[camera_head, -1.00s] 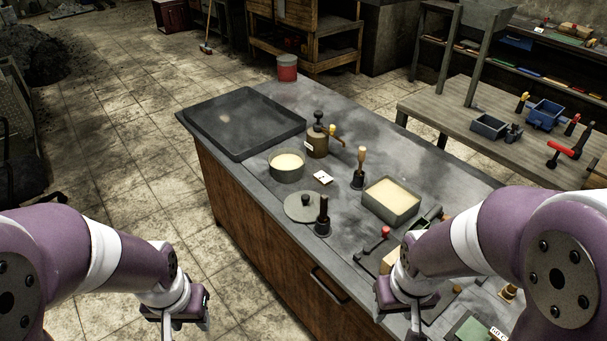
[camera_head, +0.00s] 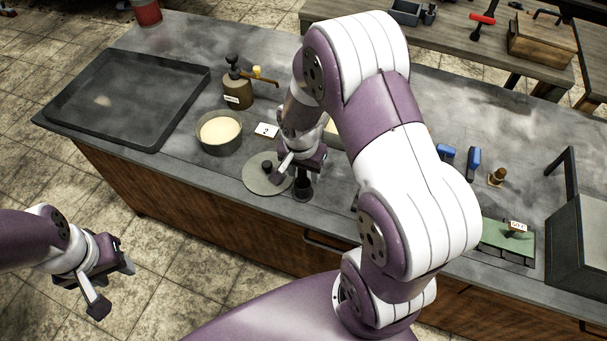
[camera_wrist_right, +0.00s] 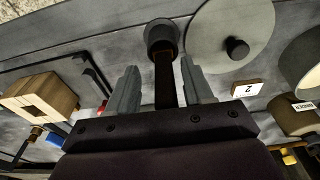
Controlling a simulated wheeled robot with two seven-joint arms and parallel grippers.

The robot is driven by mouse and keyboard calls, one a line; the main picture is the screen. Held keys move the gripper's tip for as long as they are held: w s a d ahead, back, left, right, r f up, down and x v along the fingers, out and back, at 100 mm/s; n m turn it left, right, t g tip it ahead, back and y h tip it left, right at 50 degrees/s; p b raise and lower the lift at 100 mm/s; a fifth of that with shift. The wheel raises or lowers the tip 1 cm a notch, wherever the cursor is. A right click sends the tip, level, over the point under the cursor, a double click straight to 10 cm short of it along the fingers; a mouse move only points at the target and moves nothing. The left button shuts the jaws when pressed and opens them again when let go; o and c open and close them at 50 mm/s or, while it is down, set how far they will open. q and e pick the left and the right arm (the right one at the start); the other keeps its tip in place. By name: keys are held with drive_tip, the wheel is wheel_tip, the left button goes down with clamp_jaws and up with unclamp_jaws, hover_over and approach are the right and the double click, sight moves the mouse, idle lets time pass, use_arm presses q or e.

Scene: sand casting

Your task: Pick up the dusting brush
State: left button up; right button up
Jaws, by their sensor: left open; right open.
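A dark upright tool with a round base (camera_head: 303,188) stands near the table's front edge, beside a grey round lid. It may be the dusting brush; I cannot tell its bristles. My right gripper (camera_head: 291,175) is above it and open. In the right wrist view, the dark handle (camera_wrist_right: 165,80) lies between the two spread fingers of this gripper (camera_wrist_right: 158,78), with a gap on each side. The tool's round end (camera_wrist_right: 161,34) shows beyond the fingertips. My left gripper (camera_head: 112,286) is open and empty, out over the floor left of the table.
The round lid (camera_head: 254,183), a numbered card (camera_head: 267,130), a bowl of pale powder (camera_head: 219,130) and a brown can (camera_head: 237,96) stand close by. A black tray (camera_head: 130,98) fills the left end. My right arm hides the table's middle.

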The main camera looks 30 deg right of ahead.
drive_tip(key=shift+w+a+f, duration=0.1)
drive_tip(key=shift+w+f, duration=0.15)
drive_tip(key=shift+f, duration=0.25)
drive_tip(key=shift+w+f, duration=0.2)
drive_tip(key=shift+f, duration=0.25)
drive_tip(key=shift+s, duration=0.2)
drive_tip(key=c, duration=0.5)
clamp_jaws()
drive_tip(key=shift+w+r, duration=0.1)
drive_tip(key=shift+r, duration=0.45)
wheel_tip(320, 180, up, 3)
drive_tip(key=shift+r, duration=0.1)
drive_tip(key=s+d+r, duration=0.4)
drive_tip(key=d+r, duration=0.2)
drive_tip(key=d, duration=0.5)
drive_tip(key=shift+r+b, duration=0.35)
drive_tip(key=shift+r, duration=0.05)
